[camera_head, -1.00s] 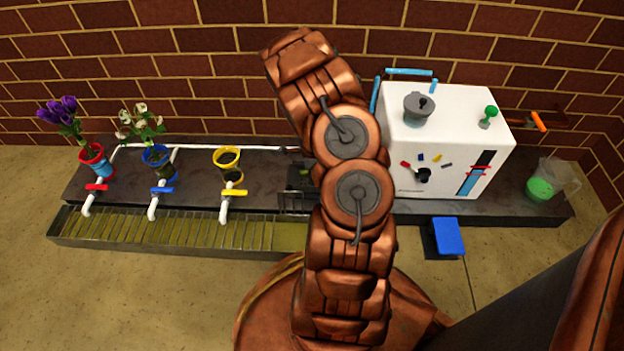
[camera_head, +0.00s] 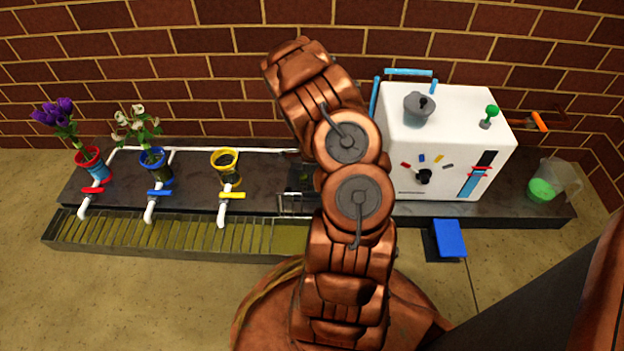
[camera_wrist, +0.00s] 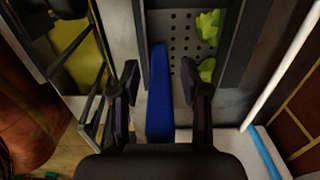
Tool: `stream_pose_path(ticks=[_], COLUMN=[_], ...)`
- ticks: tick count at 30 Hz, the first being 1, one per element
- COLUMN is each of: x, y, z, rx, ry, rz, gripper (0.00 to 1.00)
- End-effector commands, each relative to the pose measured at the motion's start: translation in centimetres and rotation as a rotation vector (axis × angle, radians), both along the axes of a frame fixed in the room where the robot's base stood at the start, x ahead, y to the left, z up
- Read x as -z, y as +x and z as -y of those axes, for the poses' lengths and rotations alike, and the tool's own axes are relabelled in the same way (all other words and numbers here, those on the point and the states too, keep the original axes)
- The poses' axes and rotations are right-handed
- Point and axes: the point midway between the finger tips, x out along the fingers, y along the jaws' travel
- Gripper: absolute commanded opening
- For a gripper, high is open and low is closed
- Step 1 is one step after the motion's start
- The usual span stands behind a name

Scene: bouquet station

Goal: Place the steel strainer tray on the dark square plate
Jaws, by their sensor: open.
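In the wrist view, the steel strainer tray (camera_wrist: 181,38) is a grey perforated sheet with bright green leafy bits on it. A long blue handle (camera_wrist: 160,95) runs from beside it towards me. My gripper (camera_wrist: 161,88) is open, with one finger on each side of the blue handle and visible gaps to it. A dark border (camera_wrist: 245,40) lies along the tray's right side; I cannot tell whether it is the dark square plate. In the head view, my arm hides my gripper and most of this area.
A white machine (camera_head: 440,150) stands on the dark counter right of my arm. A wire frame (camera_wrist: 93,75) lies left of my gripper. Left are a yellow cup (camera_head: 226,162), two flower cups and valves (camera_head: 229,196) above a slatted trough (camera_head: 150,236).

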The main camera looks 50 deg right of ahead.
Motion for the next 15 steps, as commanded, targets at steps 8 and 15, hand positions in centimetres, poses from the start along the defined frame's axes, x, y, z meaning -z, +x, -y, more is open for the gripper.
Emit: stream_pose_path(ticks=[8, 15], x=[-1.1, -5.6], y=[0.0, 0.1], z=[0.1, 0.2], rx=[0.000, 0.001], ry=[-0.002, -0.005], rz=[0.001, 0.004], gripper=[0.45, 0.45])
